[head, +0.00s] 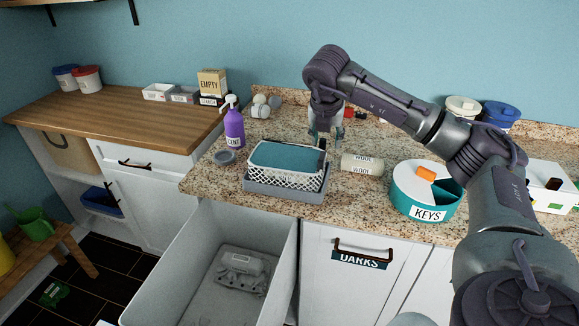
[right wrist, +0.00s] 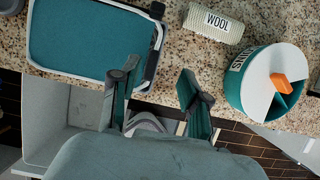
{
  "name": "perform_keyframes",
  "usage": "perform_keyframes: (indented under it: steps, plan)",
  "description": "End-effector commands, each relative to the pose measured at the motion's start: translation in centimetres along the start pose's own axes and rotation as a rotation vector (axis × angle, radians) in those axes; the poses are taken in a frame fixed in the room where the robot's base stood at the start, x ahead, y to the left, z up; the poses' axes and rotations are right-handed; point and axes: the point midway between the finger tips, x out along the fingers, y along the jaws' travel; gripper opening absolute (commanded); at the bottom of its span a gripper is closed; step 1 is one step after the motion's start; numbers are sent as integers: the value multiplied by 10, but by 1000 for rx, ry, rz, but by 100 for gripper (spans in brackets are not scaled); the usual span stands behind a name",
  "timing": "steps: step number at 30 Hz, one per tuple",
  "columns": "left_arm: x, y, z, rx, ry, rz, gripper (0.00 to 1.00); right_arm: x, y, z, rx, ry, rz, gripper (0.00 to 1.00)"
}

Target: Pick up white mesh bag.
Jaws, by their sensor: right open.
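A pale, crumpled bag-like item (head: 240,265) with a printed label lies at the bottom of the open grey drawer (head: 180,285) in the head view. It may be the white mesh bag; its weave is too small to tell. My right gripper (head: 325,138) is open and empty over the counter, behind the white lattice basket (head: 285,183), well above and to the right of the drawer. In the right wrist view my gripper (right wrist: 153,88) has its fingers apart, with nothing held between them. My left gripper is not in view.
The basket holds a teal lining and sits on a grey tray (head: 285,196). The wooden worktop (head: 110,115) is mostly clear.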

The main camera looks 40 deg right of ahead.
Motion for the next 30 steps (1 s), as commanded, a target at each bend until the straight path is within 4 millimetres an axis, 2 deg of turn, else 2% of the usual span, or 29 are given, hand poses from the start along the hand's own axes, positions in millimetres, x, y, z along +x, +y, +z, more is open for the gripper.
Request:
perform_keyframes:
  steps: [7,15,24,30]
  plan:
    - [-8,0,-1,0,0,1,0,18,2,-1,-2,3,-2,46]
    - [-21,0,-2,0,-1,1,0,55,8,-4,-1,2,-1,46]
    - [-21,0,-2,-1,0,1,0,62,8,-4,-2,1,2,46]
    - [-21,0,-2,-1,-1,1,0,61,8,-4,-2,1,2,12]
